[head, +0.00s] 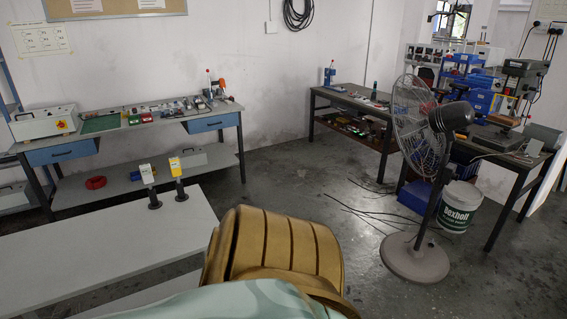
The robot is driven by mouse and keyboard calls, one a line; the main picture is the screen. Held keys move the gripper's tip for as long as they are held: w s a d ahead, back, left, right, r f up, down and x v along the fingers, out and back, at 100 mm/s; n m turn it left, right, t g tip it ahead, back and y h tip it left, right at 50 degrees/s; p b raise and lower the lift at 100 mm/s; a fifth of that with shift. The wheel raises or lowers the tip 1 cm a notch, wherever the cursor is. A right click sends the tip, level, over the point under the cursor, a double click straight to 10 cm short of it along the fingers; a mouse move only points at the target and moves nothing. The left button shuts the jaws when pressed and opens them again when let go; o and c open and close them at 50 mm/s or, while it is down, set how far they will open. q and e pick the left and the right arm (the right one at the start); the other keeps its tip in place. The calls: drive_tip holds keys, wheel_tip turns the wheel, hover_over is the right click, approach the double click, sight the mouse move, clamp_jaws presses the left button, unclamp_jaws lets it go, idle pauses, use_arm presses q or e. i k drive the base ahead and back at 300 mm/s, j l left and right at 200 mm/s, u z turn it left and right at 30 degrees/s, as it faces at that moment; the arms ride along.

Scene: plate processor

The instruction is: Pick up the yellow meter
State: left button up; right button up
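The yellow meter (175,165) stands upright on the pale table at the left, near its far right corner. It has a yellow front with a pale patch, and a dark stem and base below. A similar white meter with a green mark (147,174) stands just left of it, also on a dark stem and base. The two are close together, with a small gap between them. Neither of my grippers shows in the head view, so nothing is seen touching the yellow meter.
The pale table (95,240) is otherwise bare where visible. Behind it stands a workbench (150,125) with tools and blue drawers. On the right are a standing fan (420,140), a white bucket (459,206) and another cluttered bench (490,145). Cables (365,205) lie on the open floor.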

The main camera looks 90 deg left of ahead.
sight(175, 163)
drive_tip(key=u, duration=3.6)
drive_tip(key=z, duration=4.1)
drive_tip(key=u, duration=3.95)
drive_tip(key=i+u, duration=0.15)
drive_tip(key=k+j, duration=0.05)
